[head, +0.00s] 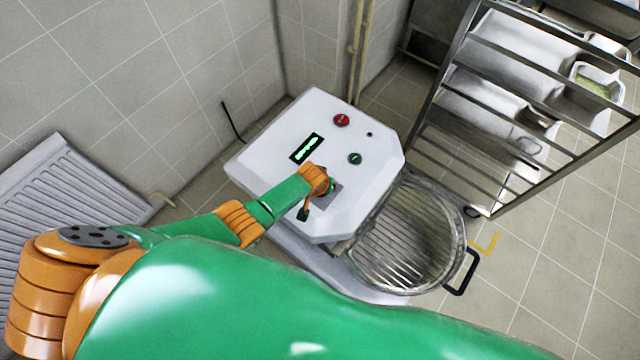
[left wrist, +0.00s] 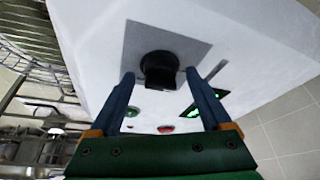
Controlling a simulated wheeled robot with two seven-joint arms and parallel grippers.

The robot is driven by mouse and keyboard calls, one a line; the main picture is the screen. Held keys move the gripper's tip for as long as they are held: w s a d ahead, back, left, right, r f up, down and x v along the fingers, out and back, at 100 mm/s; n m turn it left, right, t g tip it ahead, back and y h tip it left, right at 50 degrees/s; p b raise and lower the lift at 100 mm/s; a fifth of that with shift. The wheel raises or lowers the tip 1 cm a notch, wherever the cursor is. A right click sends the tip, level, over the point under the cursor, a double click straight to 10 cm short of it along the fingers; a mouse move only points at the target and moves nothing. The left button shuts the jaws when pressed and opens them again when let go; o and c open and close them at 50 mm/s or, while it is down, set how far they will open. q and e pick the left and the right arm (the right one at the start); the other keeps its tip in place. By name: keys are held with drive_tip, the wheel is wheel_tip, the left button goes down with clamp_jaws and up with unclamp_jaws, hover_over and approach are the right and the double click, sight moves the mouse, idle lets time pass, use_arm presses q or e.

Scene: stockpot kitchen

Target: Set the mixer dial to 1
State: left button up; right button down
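The white mixer (head: 290,125) stands in the middle of the head view. Its dial is hidden there behind my left gripper. In the left wrist view the black dial (left wrist: 160,66) sits on a grey square plate (left wrist: 190,46). My left gripper (left wrist: 159,74) is open, with one finger on each side of the dial. Gaps show between the fingers and the dial, and I cannot tell whether the tips touch it. The dial's number marks are not readable. My right gripper is not in view.
The mixer top has a lit green display (head: 306,149), unreadable, a red button (head: 341,120) and a green button (head: 354,158). A wire-guarded bowl (head: 405,235) with a black handle (head: 462,272) is at the right. A metal rack (head: 455,75) stands beyond; walls are behind.

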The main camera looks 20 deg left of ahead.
sight(318, 200)
use_arm(q)
drive_tip(key=p+v, duration=0.4)
drive_tip(key=v, duration=0.2)
drive_tip(key=shift+r+p, duration=0.1)
drive_tip(key=shift+p, duration=0.2)
drive_tip(key=shift+s+r, duration=0.25)
drive_tip(key=shift+r, duration=0.15)
